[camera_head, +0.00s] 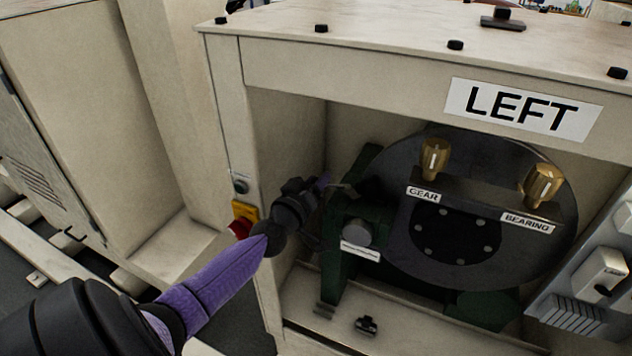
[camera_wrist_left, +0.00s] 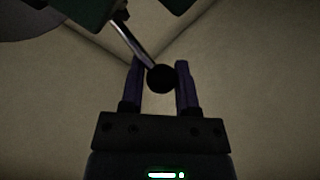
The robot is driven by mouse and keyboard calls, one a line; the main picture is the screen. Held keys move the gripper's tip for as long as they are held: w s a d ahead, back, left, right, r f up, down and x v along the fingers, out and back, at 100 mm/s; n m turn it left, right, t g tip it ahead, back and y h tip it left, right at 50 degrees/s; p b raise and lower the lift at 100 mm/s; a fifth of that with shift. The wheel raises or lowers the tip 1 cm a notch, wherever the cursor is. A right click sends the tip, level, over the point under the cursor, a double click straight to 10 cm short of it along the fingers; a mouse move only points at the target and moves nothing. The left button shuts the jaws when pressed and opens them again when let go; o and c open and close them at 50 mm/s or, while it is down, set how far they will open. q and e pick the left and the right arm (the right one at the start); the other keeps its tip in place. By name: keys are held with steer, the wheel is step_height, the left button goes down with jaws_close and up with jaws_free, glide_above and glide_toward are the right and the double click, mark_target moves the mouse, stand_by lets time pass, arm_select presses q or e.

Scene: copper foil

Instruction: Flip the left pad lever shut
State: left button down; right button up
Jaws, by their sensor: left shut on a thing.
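The pad lever shows in the left wrist view as a thin silver rod (camera_wrist_left: 133,38) ending in a round black knob (camera_wrist_left: 161,79). My left gripper (camera_wrist_left: 161,68) has its two purple fingers on either side of the knob and is shut on it. In the head view my left gripper (camera_head: 328,182) reaches into the cabinet marked LEFT, at the left side of the green machine. The knob is hidden there by the gripper. My right gripper is in neither view.
The cabinet's left post (camera_head: 232,140) stands close beside my left arm, with a yellow and red switch (camera_head: 243,216) on it. A large dark disc (camera_head: 400,235) with brass knobs labelled GEAR (camera_head: 434,158) and BEARING (camera_head: 541,184) fills the cabinet's right part.

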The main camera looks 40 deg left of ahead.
arm_select(q)
steer(key=shift+f, duration=0.2)
stand_by(0.7)
steer(key=n+g+y+p, duration=0.1)
steer(key=y+p, duration=0.1)
steer(key=s+d+n+g+y+p, duration=0.1)
steer(key=n+y+p, duration=0.1)
steer(key=s+d+n+g+y+p, duration=0.1)
steer(key=y+p, duration=0.1)
steer(key=p, duration=0.1)
steer(key=shift+n, duration=0.3)
steer(key=c, duration=0.5)
jaws_free()
steer(key=shift+c, duration=0.2)
steer(key=shift+o, duration=0.7)
steer(key=shift+w, duration=0.2)
steer(key=shift+r, duration=0.1)
